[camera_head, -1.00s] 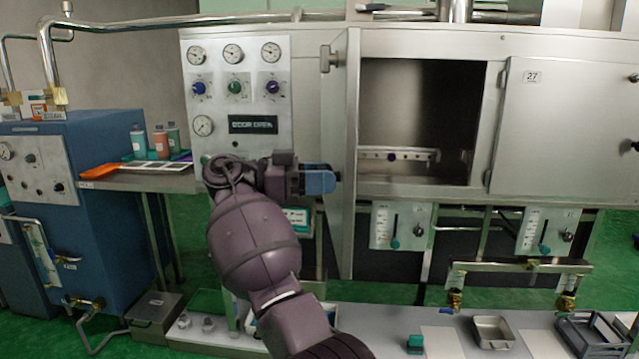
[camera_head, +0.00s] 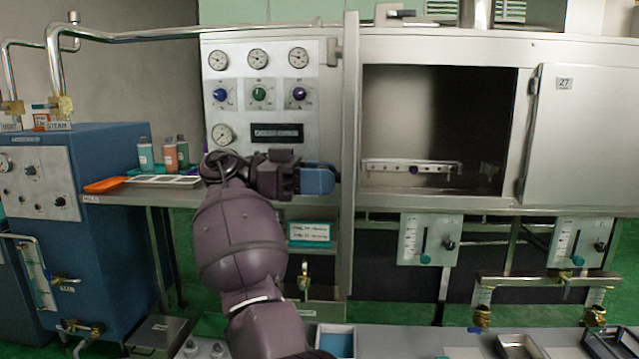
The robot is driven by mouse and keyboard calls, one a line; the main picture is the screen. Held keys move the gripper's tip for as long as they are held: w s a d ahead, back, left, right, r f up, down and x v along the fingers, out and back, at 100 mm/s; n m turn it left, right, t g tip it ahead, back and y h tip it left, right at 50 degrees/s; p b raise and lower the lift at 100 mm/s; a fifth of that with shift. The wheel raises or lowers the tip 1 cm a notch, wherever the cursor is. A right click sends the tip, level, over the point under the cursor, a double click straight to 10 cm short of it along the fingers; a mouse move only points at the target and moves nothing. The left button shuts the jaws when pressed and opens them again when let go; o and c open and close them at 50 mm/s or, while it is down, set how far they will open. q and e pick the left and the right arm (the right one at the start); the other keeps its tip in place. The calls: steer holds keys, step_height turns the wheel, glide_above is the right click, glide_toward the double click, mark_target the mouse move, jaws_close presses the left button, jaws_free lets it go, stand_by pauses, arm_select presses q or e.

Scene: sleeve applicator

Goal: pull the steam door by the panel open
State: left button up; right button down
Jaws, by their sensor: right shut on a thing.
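The steam door (camera_head: 350,100) by the gauge panel (camera_head: 235,60) stands swung open and shows nearly edge-on, a tall narrow steel slab. The dark chamber (camera_head: 435,110) to its right is uncovered, with a perforated rail low inside. My right gripper (camera_head: 320,179), with blue fingers, is at the panel-facing side of the door, shut on its handle. The handle itself is hidden by the fingers. My left gripper is not in view.
A second door (camera_head: 585,140) marked 27 is closed at the right. A shelf (camera_head: 135,193) with bottles and an orange tool is at the left, beside a blue machine (camera_head: 110,240). A grey bench (camera_head: 450,340) with trays runs along the bottom.

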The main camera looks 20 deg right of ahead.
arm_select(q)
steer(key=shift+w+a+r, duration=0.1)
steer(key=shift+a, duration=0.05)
arm_select(e)
steer(key=shift+w+a, duration=0.1)
steer(key=shift+a, duration=0.05)
steer(key=c, duration=0.7)
jaws_free()
steer(key=shift+o, duration=0.2)
arm_select(q)
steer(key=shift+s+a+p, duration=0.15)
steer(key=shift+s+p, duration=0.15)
steer(key=shift+p, duration=0.35)
arm_select(e)
step_height(320, 180, up, 20)
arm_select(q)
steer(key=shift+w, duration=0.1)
